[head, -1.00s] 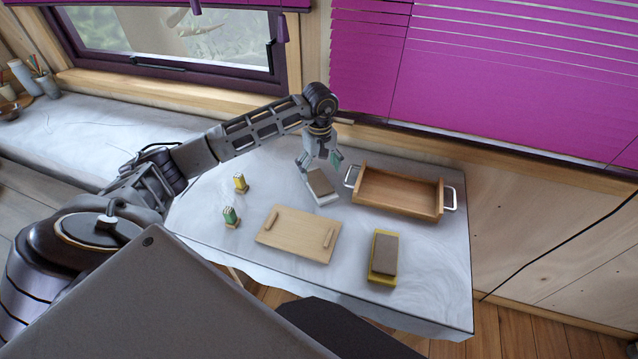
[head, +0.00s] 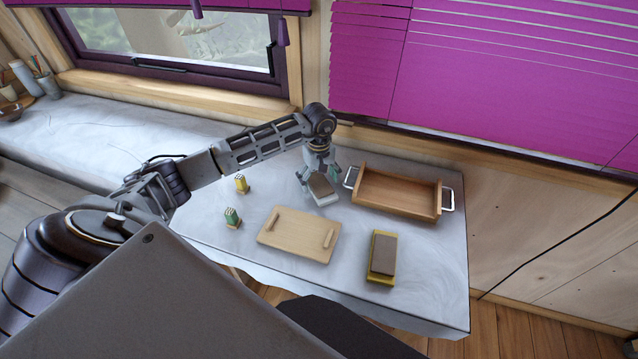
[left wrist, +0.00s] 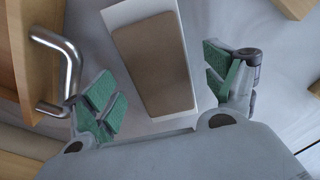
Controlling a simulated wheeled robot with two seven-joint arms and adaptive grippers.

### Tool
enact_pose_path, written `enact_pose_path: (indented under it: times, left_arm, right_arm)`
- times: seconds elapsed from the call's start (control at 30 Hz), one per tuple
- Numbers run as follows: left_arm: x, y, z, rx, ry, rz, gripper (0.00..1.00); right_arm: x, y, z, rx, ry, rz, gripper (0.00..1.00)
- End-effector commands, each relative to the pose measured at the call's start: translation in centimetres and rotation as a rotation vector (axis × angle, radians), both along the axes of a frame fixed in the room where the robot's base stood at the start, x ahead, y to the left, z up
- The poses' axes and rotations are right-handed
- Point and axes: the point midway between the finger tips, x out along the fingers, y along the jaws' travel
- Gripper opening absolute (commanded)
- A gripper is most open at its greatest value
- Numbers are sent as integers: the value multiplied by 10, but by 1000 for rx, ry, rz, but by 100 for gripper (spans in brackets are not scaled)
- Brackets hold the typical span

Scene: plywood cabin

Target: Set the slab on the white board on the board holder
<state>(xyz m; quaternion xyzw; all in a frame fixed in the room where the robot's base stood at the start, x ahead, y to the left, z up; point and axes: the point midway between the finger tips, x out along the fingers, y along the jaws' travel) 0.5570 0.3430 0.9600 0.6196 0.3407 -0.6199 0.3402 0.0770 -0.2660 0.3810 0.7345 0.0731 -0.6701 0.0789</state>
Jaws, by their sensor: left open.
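A brown slab (head: 320,187) lies on a white board (head: 327,200) near the back of the table, left of the wooden tray. In the left wrist view the slab (left wrist: 152,62) sits on top of the white board (left wrist: 123,12), whose edges show around it. My left gripper (head: 319,172) is right over the slab and open. In the wrist view its green-padded fingers (left wrist: 160,90) stand on either side of the slab and board, with gaps visible. A flat light-wood piece with two raised bars, which looks like the board holder (head: 290,236), lies at the table's middle front. My right gripper is out of view.
A wooden tray (head: 398,209) with metal handles stands just right of my left gripper. A similar brown slab on a yellow board (head: 374,278) lies at the front right. A yellow-topped item (head: 241,184) and a green-topped one (head: 232,218) stand at the left.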

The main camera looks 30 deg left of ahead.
Motion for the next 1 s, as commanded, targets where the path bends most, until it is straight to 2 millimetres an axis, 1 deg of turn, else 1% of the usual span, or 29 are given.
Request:
enact_pose_path:
  times: [0.2,0.6,1.0]
  left_arm:
    - [0,0,-7,-1,-1,0,86]
    - [0,0,-7,0,-1,0,86]
    - [0,0,-7,0,-1,0,34]
  right_arm:
    - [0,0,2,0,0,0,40]
    - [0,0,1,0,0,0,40]
    - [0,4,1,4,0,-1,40]
